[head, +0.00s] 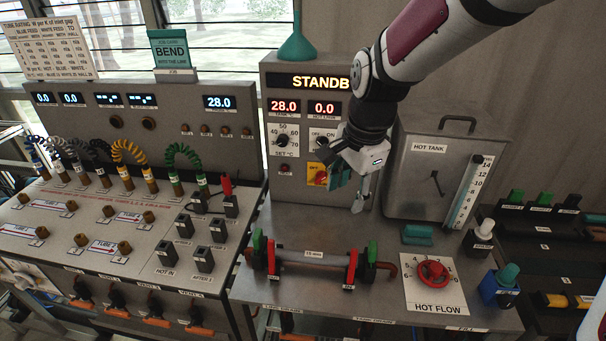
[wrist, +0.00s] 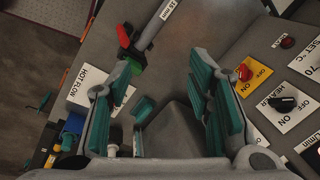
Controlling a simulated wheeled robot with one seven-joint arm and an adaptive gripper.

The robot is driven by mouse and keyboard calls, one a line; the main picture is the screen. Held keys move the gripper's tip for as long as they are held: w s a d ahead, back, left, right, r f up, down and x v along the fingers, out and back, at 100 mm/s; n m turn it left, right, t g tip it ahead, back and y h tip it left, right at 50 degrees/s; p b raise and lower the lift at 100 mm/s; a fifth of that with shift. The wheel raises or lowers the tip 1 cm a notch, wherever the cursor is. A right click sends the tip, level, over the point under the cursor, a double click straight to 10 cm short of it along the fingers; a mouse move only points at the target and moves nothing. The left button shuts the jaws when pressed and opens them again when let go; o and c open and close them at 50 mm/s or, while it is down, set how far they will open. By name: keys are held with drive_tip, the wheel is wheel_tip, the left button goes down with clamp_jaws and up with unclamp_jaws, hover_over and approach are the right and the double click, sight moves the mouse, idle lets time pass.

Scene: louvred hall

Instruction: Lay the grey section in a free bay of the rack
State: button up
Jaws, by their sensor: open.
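The grey section (head: 313,258), a tube with a small white label, lies across the bench between red and green clamps at both ends. In the wrist view the grey section (wrist: 154,27) shows only in part, at the top, running out of the frame. My gripper (head: 352,192) hangs above and behind it, apart from it. In the wrist view my gripper (wrist: 165,82) has its teal-padded fingers spread, with nothing between them. A dark rack (head: 536,262) with green and black pieces stands at the right edge. A yellow-banded piece lies low in it; which bays are free is unclear.
The hot tank (head: 420,178) stands behind, right of my gripper. A red hot-flow knob (head: 433,271), a white-capped knob (head: 483,233) and a blue-and-teal knob (head: 502,283) stand between section and rack. The control box (head: 300,105) rises behind; hoses (head: 128,151) are at the left.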

drive_tip(key=w+a+f+m+g, duration=0.1)
drive_tip(key=w+a+f+m, duration=0.25)
drive_tip(key=f, duration=0.55)
drive_tip(key=m+g+p, duration=0.1)
drive_tip(key=m, duration=0.3)
hover_over(314, 254)
drive_tip(key=shift+h, duration=0.4)
wheel_tip(314, 254, down, 8)
drive_tip(key=shift+r, duration=0.25)
drive_tip(key=shift+f+b, duration=1.05)
drive_tip(key=shift+f, duration=3.9)
drive_tip(key=shift+c, duration=0.6)
drive_tip(key=shift+s, duration=0.1)
clamp_jaws()
